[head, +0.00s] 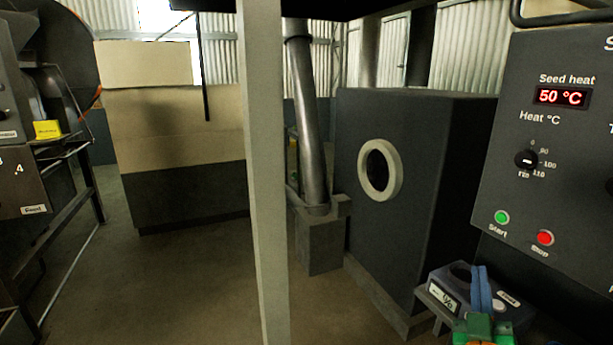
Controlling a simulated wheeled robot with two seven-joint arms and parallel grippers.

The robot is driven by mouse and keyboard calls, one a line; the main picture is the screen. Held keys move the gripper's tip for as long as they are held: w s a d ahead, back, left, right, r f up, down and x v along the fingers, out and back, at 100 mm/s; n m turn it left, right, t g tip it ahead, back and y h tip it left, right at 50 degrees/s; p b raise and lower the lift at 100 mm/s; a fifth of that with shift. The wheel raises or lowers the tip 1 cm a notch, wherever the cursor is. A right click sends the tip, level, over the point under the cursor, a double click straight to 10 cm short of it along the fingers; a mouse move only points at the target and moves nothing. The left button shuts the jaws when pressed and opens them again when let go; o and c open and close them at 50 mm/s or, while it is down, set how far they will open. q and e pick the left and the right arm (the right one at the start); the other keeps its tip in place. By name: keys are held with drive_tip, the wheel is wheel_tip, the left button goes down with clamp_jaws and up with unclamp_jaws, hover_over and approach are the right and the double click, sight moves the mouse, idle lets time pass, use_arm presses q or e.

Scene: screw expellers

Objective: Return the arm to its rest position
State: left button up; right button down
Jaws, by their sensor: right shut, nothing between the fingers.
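My right gripper (481,275) shows at the bottom right of the head view. Its two blue fingers point up and lie together with nothing between them. Its green body is cut off by the bottom edge of the picture. The fingers stand in front of a small dark grey device (446,296) with a % display and hide part of it. I cannot tell if they touch it. My left gripper is not in view.
A control panel (560,160) with a red 50 °C display, a knob, and green and red buttons fills the right. A dark cabinet (430,170) with a round port stands behind. A pale post (265,180) crosses the middle. Machinery (25,190) stands left; the floor (180,290) between is clear.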

drive_tip(key=w+a+f+n+g+y, duration=0.1)
drive_tip(key=w+a+f+g+y, duration=0.2)
drive_tip(key=f, duration=0.9)
drive_tip(key=s+a+f+n+g+y+p, duration=0.1)
drive_tip(key=s+a+f+g+y, duration=0.15)
drive_tip(key=f, duration=0.75)
drive_tip(key=s+a+f+g+y+p, duration=0.1)
drive_tip(key=s+a+f+g+y, duration=0.2)
drive_tip(key=f, duration=0.6)
drive_tip(key=s+a+f+g, duration=0.3)
drive_tip(key=s+f+g, duration=0.1)
drive_tip(key=s+f, duration=0.8)
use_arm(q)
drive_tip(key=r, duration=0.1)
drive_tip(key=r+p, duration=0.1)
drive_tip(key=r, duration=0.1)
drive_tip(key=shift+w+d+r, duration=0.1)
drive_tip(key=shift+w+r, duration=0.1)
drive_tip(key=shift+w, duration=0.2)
use_arm(e)
drive_tip(key=s+f+g, duration=0.3)
drive_tip(key=s+f, duration=0.1)
drive_tip(key=s, duration=0.8)
drive_tip(key=s+f+g, duration=0.3)
drive_tip(key=s+f, duration=0.2)
drive_tip(key=s, duration=0.7)
drive_tip(key=shift+s+d, duration=0.2)
drive_tip(key=shift+d, duration=0.1)
